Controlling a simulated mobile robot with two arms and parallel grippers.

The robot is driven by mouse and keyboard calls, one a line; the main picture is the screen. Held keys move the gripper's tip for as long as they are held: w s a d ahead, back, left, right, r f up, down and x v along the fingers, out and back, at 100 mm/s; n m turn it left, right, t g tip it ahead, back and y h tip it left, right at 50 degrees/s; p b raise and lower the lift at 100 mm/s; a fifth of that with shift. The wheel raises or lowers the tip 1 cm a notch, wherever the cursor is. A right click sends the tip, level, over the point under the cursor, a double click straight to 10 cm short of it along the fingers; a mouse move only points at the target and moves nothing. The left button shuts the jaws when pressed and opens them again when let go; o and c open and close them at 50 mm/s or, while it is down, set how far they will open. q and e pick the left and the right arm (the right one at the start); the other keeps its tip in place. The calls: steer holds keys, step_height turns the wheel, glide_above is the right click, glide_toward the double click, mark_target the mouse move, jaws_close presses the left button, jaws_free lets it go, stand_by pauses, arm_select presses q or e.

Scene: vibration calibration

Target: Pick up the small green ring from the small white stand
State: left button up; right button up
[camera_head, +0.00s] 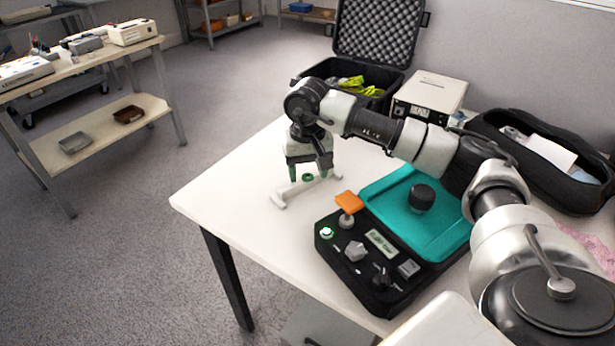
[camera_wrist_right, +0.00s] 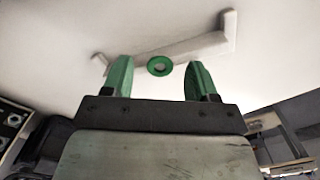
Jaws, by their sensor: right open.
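The small green ring (camera_head: 307,177) is at the small white stand (camera_head: 281,200) near the table's far left side. In the right wrist view the green ring (camera_wrist_right: 159,66) shows at the middle of the white stand's bar (camera_wrist_right: 205,42). My right gripper (camera_head: 309,174) is above the stand with its green fingertips pointing down. In the wrist view the open fingers (camera_wrist_right: 160,80) lie to either side of the ring, with gaps between; nothing is held. Whether the fingertips are level with the ring I cannot tell. My left gripper is not in view.
A black calibration device (camera_head: 372,285) with a teal plate (camera_head: 430,235), a black knob and an orange-topped part stands right of the stand. Behind are a white box (camera_head: 428,95), an open black case (camera_head: 345,100) and a black bag (camera_head: 590,195). The table's left front is clear.

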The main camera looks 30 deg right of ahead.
steer(key=shift+c, duration=0.4)
steer(key=shift+c, duration=1.2)
steer(key=c, duration=0.7)
